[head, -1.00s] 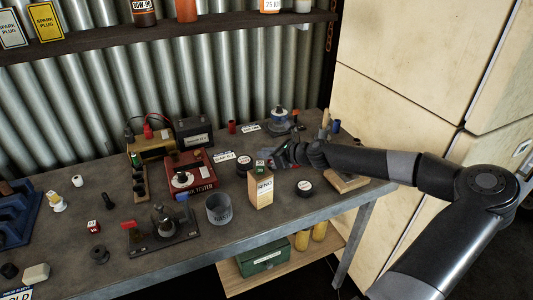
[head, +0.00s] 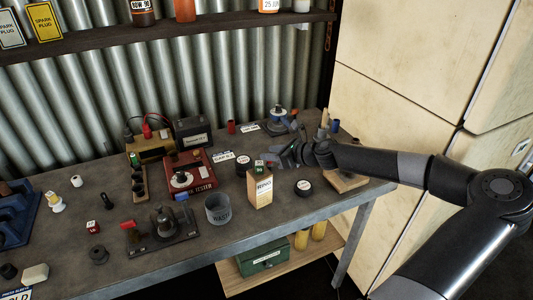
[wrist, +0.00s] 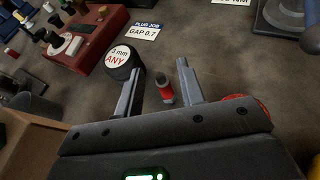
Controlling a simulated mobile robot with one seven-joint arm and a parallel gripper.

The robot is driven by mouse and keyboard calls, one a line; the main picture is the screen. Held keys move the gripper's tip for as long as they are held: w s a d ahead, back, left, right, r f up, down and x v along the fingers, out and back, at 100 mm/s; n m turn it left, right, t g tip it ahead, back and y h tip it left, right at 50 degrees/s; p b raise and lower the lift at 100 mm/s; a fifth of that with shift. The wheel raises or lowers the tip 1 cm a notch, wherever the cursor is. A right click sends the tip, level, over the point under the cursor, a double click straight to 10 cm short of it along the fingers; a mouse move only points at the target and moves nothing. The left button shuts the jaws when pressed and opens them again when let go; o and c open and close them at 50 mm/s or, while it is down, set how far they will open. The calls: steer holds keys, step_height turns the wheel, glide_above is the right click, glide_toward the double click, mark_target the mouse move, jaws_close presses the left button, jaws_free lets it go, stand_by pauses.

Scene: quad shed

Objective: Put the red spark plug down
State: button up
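The red spark plug (wrist: 165,90), with a dark grey end, shows in the wrist view between my gripper's two spread fingers. Gaps show on both sides of it, so the fingers do not appear to grip it. I cannot tell whether it stands or lies on the bench. My gripper (wrist: 160,87) is open. In the head view my gripper (head: 283,158) is low over the bench, behind the tan box, and I cannot make out the plug there. A white "PLUG JOB GAP 0.7" card (wrist: 143,31) lies beyond the plug.
A round tin marked "ANY" (wrist: 122,60) is close beside my left finger in the wrist view. The tan box (head: 260,190), another round tin (head: 303,187) and the wash cup (head: 218,209) stand nearer the bench front. The red tester (head: 190,172) is to the left.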

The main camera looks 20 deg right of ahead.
steer(key=v, duration=0.9)
stand_by(1.1)
